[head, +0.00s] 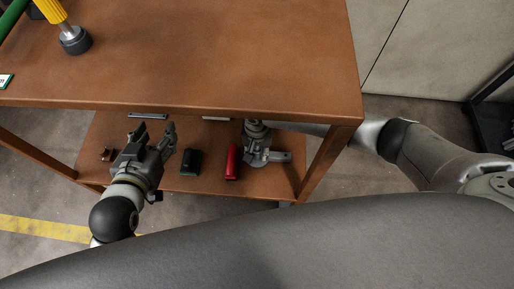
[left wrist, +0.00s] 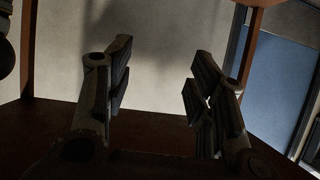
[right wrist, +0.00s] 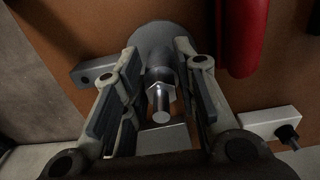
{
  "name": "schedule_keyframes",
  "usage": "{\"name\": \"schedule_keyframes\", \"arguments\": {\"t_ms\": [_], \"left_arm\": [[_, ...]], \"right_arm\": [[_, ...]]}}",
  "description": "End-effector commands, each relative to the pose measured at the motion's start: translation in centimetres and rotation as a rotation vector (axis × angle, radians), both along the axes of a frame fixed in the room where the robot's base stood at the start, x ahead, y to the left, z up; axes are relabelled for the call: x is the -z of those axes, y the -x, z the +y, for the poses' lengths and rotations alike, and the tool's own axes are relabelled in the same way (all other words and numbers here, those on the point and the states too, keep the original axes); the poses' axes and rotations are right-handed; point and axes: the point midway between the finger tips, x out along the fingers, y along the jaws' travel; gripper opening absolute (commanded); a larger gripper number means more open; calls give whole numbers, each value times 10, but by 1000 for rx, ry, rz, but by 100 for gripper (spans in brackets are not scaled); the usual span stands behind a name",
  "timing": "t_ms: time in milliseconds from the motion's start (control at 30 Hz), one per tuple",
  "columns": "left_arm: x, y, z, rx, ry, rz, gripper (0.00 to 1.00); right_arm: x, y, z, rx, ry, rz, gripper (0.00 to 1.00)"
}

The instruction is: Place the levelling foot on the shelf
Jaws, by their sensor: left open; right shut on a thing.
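The levelling foot (right wrist: 161,85), a grey round base with a threaded stem and a nut, sits between the fingers of my right gripper (right wrist: 158,62) in the right wrist view. The fingers are shut on it. The brown lower shelf (right wrist: 110,25) lies behind its base; I cannot tell whether they touch. In the head view my right gripper (head: 258,146) is low at the right part of the lower shelf (head: 210,183), and the foot is hard to make out there. My left gripper (head: 153,139) is open and empty over the left part of the shelf.
On the shelf, a red object (head: 233,162) stands just left of my right gripper, with a dark box (head: 190,162) farther left. A grey bracket (right wrist: 95,73) and a pale block (right wrist: 262,121) are close to the foot. The brown table top (head: 200,60) overhangs the shelf.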

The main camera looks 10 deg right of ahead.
Motion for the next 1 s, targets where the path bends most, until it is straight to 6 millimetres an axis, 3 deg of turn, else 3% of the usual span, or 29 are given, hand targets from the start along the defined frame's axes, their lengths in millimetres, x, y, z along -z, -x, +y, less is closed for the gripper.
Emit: {"name": "schedule_keyframes", "arguments": {"t_ms": [100, 133, 267, 700, 1000], "left_arm": [[2, 1, 1, -1, -3, 13, 50], [2, 2, 1, -1, -4, 15, 50], [3, 2, 1, -1, -3, 14, 50], [0, 1, 0, -1, -1, 7, 50], [32, 31, 14, -18, -54, 230, 50]], "right_arm": [[1, 0, 1, 0, -1, 0, 0], [2, 0, 0, 0, 0, 0, 31], [2, 0, 0, 0, 0, 0, 48], [-2, 0, 0, 0, -1, 0, 49], [-25, 0, 0, 0, -1, 0, 49]]}}
